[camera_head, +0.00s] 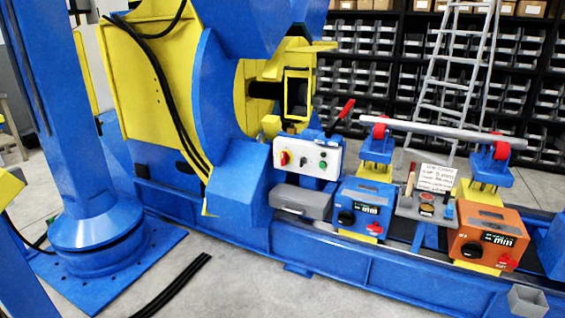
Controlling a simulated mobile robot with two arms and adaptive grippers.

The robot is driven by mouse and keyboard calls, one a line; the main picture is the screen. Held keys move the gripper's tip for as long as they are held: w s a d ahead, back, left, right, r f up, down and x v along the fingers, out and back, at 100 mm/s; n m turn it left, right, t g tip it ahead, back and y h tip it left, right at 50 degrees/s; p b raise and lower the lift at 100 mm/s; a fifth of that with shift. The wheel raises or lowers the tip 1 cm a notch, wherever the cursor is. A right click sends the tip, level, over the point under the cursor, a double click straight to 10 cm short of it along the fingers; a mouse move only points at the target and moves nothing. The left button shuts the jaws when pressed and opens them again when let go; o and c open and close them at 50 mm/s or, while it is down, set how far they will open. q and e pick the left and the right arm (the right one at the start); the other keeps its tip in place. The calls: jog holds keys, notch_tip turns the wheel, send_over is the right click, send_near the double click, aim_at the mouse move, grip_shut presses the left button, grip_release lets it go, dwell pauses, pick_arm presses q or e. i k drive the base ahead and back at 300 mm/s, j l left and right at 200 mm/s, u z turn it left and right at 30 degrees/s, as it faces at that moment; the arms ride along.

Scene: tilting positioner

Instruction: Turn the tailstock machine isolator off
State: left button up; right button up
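A white control panel (307,157) on the blue machine bed carries a red-and-yellow rotary switch (284,158), a white button and green buttons. To its right stands a blue box (358,196) with a black rotary knob (346,218), a dark display and a red knob (374,228). Farther right stands an orange box (488,225) with a black knob (471,250), a display and a red knob (507,262). The labels are too small to read, so I cannot tell which is the tailstock isolator. Neither gripper is in view.
Between the boxes a grey tray (408,208) holds small tools and a handwritten card (436,178). A grey bar (440,130) lies across red rollers above. A blue column (75,130) stands at left.

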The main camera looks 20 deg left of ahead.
aim_at(285, 157)
jog(key=i+j, duration=0.65)
jog(key=i, duration=0.15)
